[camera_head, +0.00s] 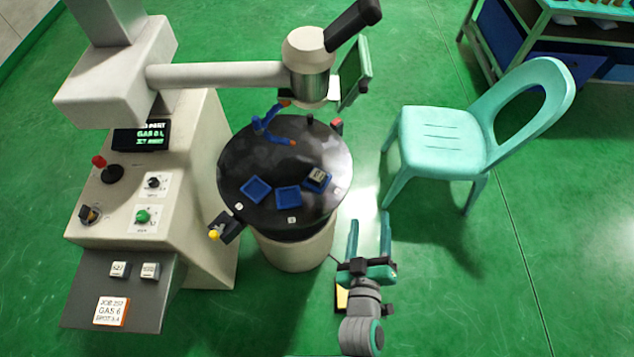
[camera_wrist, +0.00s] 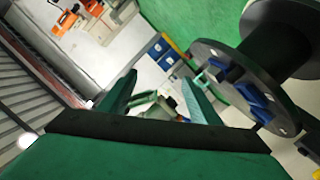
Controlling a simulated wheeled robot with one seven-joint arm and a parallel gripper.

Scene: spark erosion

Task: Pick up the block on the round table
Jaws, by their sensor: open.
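The block (camera_head: 317,174) is small and pale grey, with dark marks on top. It sits in the rightmost of three blue trays on the dark round table (camera_head: 270,150) in the head view. My gripper (camera_head: 370,218) is open and empty, right of and in front of the table's edge, apart from the block. In the wrist view, my two green fingers (camera_wrist: 160,90) are spread with nothing held between them. The round table (camera_wrist: 275,103) shows tilted at the right there, with blue trays on it. I cannot make out the block in that view.
Two other blue trays (camera_head: 256,189) (camera_head: 288,197) look empty. A blue clamp-like piece (camera_head: 270,127) stands at the table's back. A machine arm (camera_head: 215,75) reaches over the table from the control cabinet (camera_head: 190,180). A turquoise chair (camera_head: 440,140) stands right; green floor is free in front of it.

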